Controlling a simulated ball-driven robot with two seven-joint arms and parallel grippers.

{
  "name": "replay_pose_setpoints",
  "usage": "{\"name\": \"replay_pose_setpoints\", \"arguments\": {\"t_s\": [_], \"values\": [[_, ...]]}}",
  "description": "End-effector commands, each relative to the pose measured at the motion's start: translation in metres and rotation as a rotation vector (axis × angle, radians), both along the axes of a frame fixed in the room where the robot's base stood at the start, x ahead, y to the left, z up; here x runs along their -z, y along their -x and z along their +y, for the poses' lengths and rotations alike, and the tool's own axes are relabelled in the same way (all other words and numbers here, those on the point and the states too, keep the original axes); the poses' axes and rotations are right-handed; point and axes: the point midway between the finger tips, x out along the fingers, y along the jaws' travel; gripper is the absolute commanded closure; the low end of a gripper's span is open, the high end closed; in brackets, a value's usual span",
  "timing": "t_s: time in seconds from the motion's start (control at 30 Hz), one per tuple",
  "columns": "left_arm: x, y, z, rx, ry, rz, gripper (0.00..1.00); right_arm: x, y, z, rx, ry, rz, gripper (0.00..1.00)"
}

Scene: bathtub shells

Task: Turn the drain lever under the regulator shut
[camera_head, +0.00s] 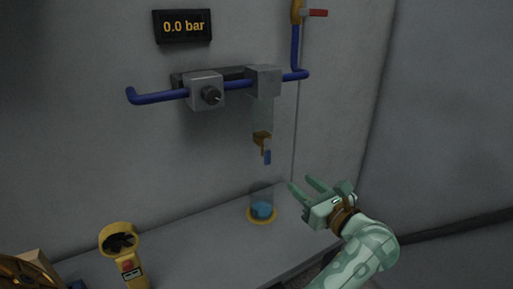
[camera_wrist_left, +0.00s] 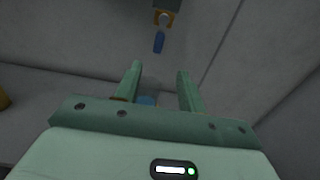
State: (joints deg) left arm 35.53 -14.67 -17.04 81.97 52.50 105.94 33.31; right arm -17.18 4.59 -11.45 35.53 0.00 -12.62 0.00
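The blue drain lever (camera_head: 267,157) hangs downward from a brass drain valve (camera_head: 261,139) under the regulator's right-hand grey block (camera_head: 263,80) and its pale clear bowl (camera_head: 262,112). The lever also shows in the left wrist view (camera_wrist_left: 159,42), pointing down, beyond the fingertips. My left gripper (camera_head: 300,182) is open and empty, to the right of and below the lever, apart from it. Its two fingers also show spread in the left wrist view (camera_wrist_left: 160,70). The regulator's grey knob block (camera_head: 204,88) is on the blue pipe. My right gripper is not in view.
A clear cup with blue liquid (camera_head: 262,210) stands on a yellow ring on the grey bench (camera_head: 190,252), below the drain. A display (camera_head: 183,26) reads 0.0 bar. A red-handled valve (camera_head: 317,13) is at the top. A yellow tool (camera_head: 118,233) stands at lower left.

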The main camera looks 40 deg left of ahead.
Motion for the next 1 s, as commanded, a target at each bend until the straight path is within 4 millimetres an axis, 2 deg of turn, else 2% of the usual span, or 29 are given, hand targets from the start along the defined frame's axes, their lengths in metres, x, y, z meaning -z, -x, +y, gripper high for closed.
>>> {"name": "replay_pose_setpoints", "arguments": {"t_s": [0.17,0.4,0.6,0.8,1.0], "values": [[0.002,-0.010,0.027,-0.007,0.009,-0.006,0.60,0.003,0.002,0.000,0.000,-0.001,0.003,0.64],[0.003,-0.034,0.084,-0.007,0.003,-0.003,0.60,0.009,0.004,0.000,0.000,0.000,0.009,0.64],[0.003,-0.050,0.124,-0.007,0.003,0.000,0.60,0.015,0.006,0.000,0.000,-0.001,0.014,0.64],[0.003,-0.059,0.145,-0.005,0.005,0.000,0.60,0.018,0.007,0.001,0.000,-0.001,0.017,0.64],[0.002,-0.061,0.149,-0.004,0.005,0.000,0.60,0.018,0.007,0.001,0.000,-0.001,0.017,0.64]]}}
